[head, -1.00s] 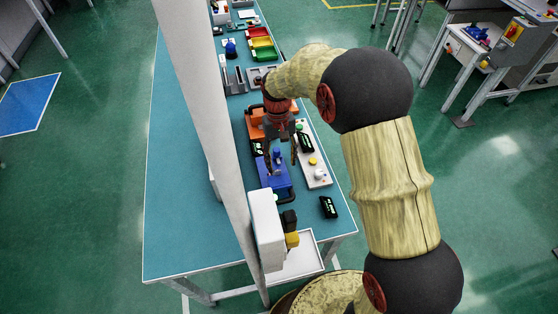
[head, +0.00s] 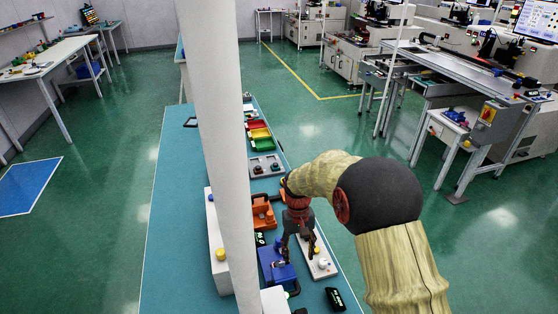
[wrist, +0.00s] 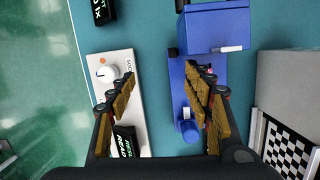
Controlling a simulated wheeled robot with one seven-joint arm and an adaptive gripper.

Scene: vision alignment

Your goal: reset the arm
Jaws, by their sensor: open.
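My arm reaches over the teal table (head: 170,250) from the right in the head view. My gripper (head: 298,254) hangs down, open and empty, near a blue box-like fixture (head: 276,266) and a white panel with knobs (head: 322,268). In the wrist view my gripper (wrist: 160,76) has its fingers spread wide. The white panel (wrist: 102,66) lies under the left finger and the blue fixture (wrist: 214,28) beyond and under the right one. A black labelled block (wrist: 124,140) shows at the left finger, partly hidden.
An orange fixture (head: 263,212), a grey tray (head: 264,166) and coloured bins (head: 258,135) run along the table. A pale upright post (head: 215,150) hides part of it. A black block (head: 335,299) lies at the table's right edge. A checkered board (wrist: 290,140) shows in the wrist view.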

